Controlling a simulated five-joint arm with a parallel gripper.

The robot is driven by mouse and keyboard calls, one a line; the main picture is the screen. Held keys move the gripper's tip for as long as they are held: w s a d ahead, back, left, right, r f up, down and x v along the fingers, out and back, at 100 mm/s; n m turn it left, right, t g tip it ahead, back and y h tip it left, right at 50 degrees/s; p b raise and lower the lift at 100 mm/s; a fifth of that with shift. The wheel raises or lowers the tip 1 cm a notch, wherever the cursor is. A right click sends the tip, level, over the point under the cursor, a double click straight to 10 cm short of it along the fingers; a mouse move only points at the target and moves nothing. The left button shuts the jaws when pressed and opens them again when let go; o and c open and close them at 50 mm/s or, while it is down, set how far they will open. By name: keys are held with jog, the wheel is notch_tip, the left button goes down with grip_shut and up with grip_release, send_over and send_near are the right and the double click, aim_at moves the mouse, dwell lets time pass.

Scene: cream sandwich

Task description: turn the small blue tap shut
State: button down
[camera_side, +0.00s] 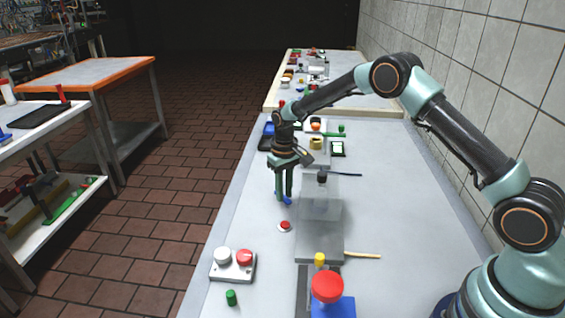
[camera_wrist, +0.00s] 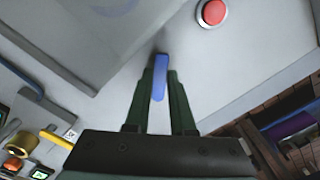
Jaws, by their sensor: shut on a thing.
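The small blue tap shows as a blue bar (camera_wrist: 159,72) between my fingers in the wrist view, and as a small blue patch (camera_side: 288,202) under my fingertips in the side view. My gripper (camera_side: 284,196) points down over the left part of the table. Its two dark green fingers (camera_wrist: 159,88) are shut on the tap's blue handle, one on each side. The handle's far end sticks out past the fingertips. The tap's body and base are hidden.
A red button (camera_side: 285,226) sits close in front of the gripper. A clear box (camera_side: 320,195) on a grey plate stands to the right. A box with white and red knobs (camera_side: 234,272) and a green cylinder (camera_side: 231,298) are nearer. The right side of the table is mostly clear.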

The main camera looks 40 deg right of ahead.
jog(key=m, duration=0.4)
jog(key=shift+d, duration=0.3)
jog(key=shift+s+d+r+m, duration=0.1)
jog(key=shift+d+m, duration=0.05)
jog(key=shift+m, duration=0.85)
jog(key=shift+s+d+m, duration=0.1)
jog(key=shift+m, duration=0.9)
jog(key=c, duration=0.8)
grip_release()
jog(key=shift+o, duration=0.2)
